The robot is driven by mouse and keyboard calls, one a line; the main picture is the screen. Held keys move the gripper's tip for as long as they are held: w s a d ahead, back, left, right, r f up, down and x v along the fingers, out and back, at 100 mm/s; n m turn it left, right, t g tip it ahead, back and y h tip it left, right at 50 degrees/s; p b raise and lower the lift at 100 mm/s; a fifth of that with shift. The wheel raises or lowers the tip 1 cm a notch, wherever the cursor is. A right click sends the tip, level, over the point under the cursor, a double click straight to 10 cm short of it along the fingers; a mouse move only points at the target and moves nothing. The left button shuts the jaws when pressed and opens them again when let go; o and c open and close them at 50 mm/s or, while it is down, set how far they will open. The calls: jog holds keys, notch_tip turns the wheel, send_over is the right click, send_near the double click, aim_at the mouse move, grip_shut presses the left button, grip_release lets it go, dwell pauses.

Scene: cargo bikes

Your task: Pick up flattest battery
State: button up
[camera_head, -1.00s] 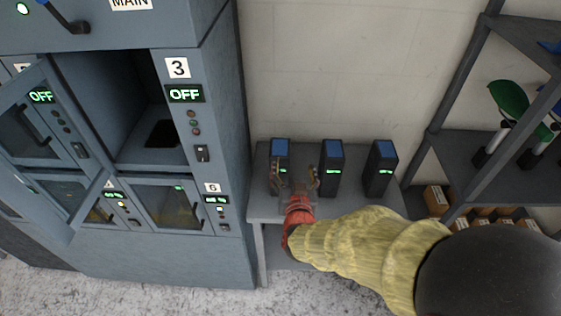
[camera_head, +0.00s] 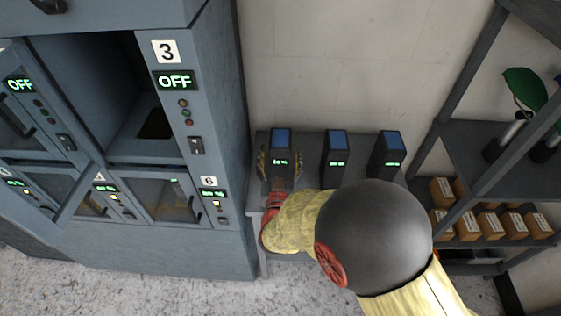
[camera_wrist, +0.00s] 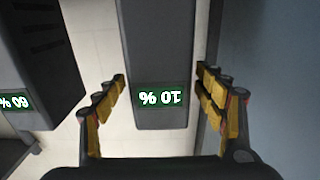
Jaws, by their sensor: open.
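Three black batteries with blue tops stand upright in a row on a small grey table (camera_head: 310,190). The left battery (camera_head: 281,157) shows 10 % on its green display in the wrist view (camera_wrist: 160,50). The middle battery (camera_head: 335,155) shows 60 % upside down in the wrist view (camera_wrist: 35,60). The right battery (camera_head: 388,158) has a green display too small to read. My gripper (camera_head: 278,165) is open, with its yellow-padded fingers on either side of the left battery. In the wrist view (camera_wrist: 160,97) gaps show between the fingers and the battery.
A blue-grey charging cabinet (camera_head: 225,120) stands close left of the table, with compartment 3 open and its display reading OFF. A shelf rack (camera_head: 475,150) with cardboard boxes (camera_head: 455,225) stands at the right. A bare wall is behind the table.

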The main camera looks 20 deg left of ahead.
jog(key=x, duration=0.2)
jog(key=shift+w+f, duration=0.1)
jog(key=shift+w, duration=0.2)
jog(key=shift+s, duration=0.1)
grip_shut()
dwell(0.7)
jog(key=shift+a+r, duration=0.15)
jog(key=shift+r, duration=0.1)
